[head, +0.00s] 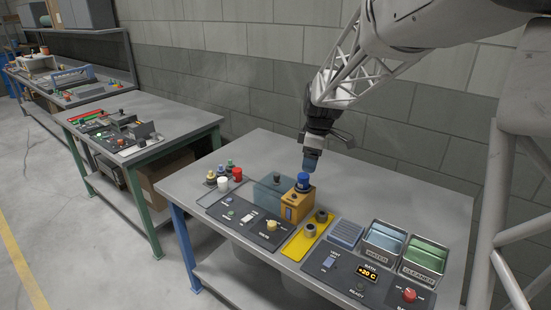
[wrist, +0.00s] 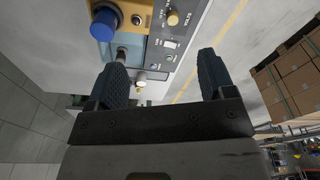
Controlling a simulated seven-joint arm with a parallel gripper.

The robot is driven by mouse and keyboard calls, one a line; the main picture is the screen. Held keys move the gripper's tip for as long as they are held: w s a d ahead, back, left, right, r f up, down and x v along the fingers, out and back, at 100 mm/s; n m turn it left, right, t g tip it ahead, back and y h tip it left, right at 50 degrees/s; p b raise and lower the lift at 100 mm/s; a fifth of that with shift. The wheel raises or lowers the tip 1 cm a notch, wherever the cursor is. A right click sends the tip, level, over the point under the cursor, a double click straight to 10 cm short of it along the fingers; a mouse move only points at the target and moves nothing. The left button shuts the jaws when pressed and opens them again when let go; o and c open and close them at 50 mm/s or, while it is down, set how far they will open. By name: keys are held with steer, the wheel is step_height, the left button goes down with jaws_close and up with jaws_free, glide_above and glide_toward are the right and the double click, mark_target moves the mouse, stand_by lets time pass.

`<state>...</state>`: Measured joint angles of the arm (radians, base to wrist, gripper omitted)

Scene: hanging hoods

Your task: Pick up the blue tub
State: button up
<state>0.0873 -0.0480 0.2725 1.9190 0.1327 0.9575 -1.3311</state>
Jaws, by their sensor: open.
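The blue tub (head: 303,180) looks like a small round blue piece on top of an orange box (head: 296,203) near the middle of the table. It also shows in the wrist view (wrist: 104,24) at the upper left, outside the space between the fingers. My gripper (head: 310,160) is above and close to the tub in the head view, pointing down. In the wrist view my gripper (wrist: 161,72) has its two fingers wide apart with nothing held between them. The exact gap between fingers and tub cannot be told.
Left of the orange box stand a clear bluish panel (head: 270,193), a red piece (head: 237,174) and small knobbed pieces. In front are a dark control panel (head: 247,221) and a yellow plate (head: 304,240). Water (head: 383,243) and cleaner (head: 425,257) bins stand right. The table's back is clear.

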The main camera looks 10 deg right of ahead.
mark_target(304, 175)
steer(key=w+f+n, duration=0.1)
steer(key=w+f, duration=0.1)
steer(key=w, duration=0.2)
steer(key=w+d+f+n, duration=0.1)
steer(key=w+f+n, duration=0.1)
steer(key=w+f, duration=0.1)
steer(key=w+d+f+n, duration=0.1)
steer(key=w+f, duration=0.2)
steer(key=w, duration=0.1)
steer(key=shift+w+d+n+g+y, duration=0.25)
steer(key=shift+w+n+g+y, duration=0.05)
steer(key=shift+w, duration=0.05)
steer(key=shift+f, duration=0.1)
steer(key=shift+a+f, duration=0.2)
steer(key=shift+f, duration=0.95)
steer(key=shift+f, duration=0.1)
steer(key=shift+a+f, duration=0.2)
steer(key=shift+f, duration=1.1)
steer(key=shift+a+f, duration=0.15)
steer(key=shift+f, duration=1.1)
steer(key=shift+c, duration=0.2)
steer(key=c, duration=1)
